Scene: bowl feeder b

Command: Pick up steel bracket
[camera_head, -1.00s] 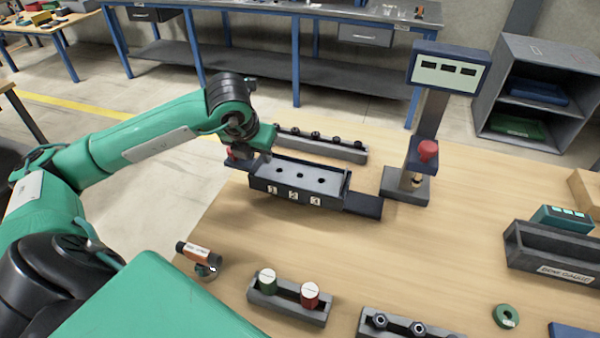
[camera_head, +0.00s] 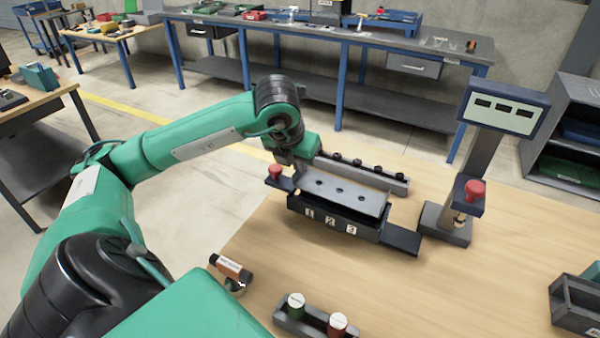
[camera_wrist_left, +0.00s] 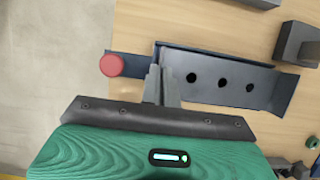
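The steel bracket (camera_head: 350,196) is a grey plate with three dark holes. It sits over the dark fixture box (camera_head: 331,226) marked 1, 2, 3, and its near edge looks raised above the box's front wall. The bracket also shows in the left wrist view (camera_wrist_left: 236,86), extending right from the fingers. My left gripper (camera_head: 297,176) is at the bracket's left end. In the left wrist view its fingers (camera_wrist_left: 162,86) are close together on that end; the exact contact is partly hidden by the fingers. My right gripper is not in view.
A red button (camera_head: 275,172) stands left of the box. A rail with black knobs (camera_head: 365,170) lies behind it. A display post (camera_head: 478,165) with a red button stands to the right. A scanner (camera_head: 231,270) and a holder with green and red cylinders (camera_head: 312,322) are in front.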

